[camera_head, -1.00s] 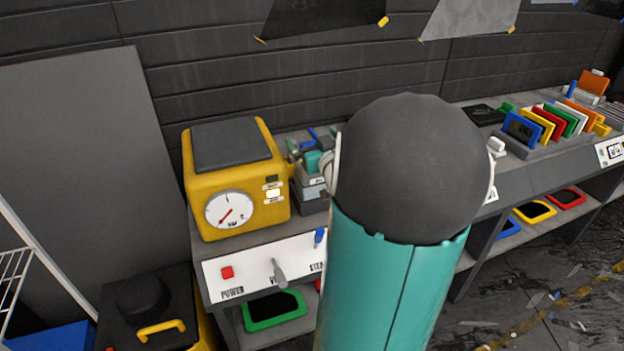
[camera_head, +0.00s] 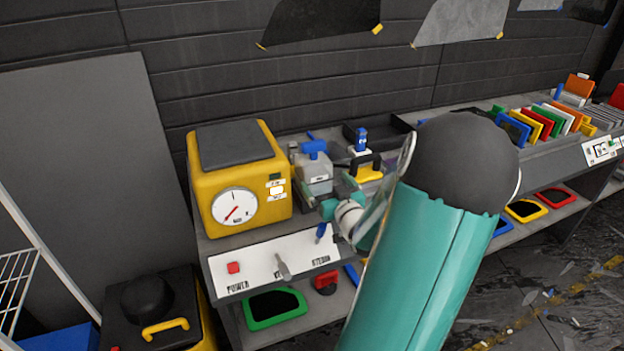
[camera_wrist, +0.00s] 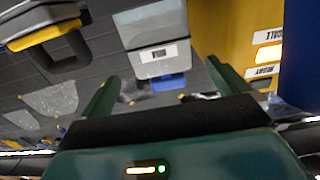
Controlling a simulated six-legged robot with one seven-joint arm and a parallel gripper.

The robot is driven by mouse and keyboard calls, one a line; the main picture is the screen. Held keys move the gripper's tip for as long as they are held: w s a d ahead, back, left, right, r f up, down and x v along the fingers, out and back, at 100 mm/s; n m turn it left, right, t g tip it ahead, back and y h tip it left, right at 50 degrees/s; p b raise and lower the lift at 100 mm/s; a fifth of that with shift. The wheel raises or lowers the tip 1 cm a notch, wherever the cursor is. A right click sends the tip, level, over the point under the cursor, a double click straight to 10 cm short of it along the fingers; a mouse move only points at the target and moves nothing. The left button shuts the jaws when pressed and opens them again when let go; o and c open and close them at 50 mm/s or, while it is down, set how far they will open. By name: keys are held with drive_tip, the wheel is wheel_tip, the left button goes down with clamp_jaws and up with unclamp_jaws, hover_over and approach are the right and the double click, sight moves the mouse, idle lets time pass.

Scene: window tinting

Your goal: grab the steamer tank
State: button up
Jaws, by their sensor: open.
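The steamer tank (camera_head: 316,170) is a small grey box with a blue cap on top. It stands on the bench just right of the yellow steamer (camera_head: 235,175). My gripper (camera_head: 327,190) is open and in front of the tank, partly overlapping it in the head view. In the wrist view, which is upside down, the tank (camera_wrist: 150,22) with its white label lies beyond and between the spread fingers of my gripper (camera_wrist: 163,90). No contact is visible, and the exact gap is hard to tell.
A yellow tool with a black handle (camera_head: 369,170) and a blue-topped bottle (camera_head: 361,140) stand close right of the tank. A front panel (camera_head: 275,262) with a red button and levers lies below. Coloured cards (camera_head: 540,123) stand farther right.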

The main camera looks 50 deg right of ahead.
sight(321, 174)
drive_tip(key=x, duration=0.3)
drive_tip(key=shift+w+d, duration=0.1)
drive_tip(key=shift+d, duration=0.1)
drive_tip(key=shift+x, duration=3.1)
drive_tip(key=shift+w+a+r, duration=0.1)
drive_tip(key=shift+a, duration=0.1)
drive_tip(key=c, duration=1.3)
